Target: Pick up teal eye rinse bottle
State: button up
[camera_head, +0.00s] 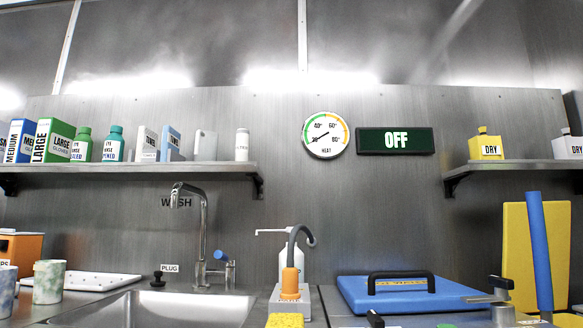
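The teal eye rinse bottle (113,145) stands upright on the left wall shelf (150,169). Its white label reads roughly "eye rinse" with a last line that looks like "opened". A green bottle (82,146) of similar shape stands just left of it, with a label ending in what looks like "sealed". Glove boxes stand further left and a pale box stands to the right of the teal bottle. My gripper does not show in this view.
Below the shelf are a sink (155,309), a tall tap (203,235) and a white tray (90,281). Cups (49,282) stand at the left. A soap pump (290,260), an orange-based hose (290,283) and a blue lid (410,295) stand further right.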

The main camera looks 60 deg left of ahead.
aim_at(114, 143)
jog(key=u, duration=3.15)
jog(key=j+z, duration=0.3)
jog(key=j, duration=0.3)
jog(key=i, duration=0.05)
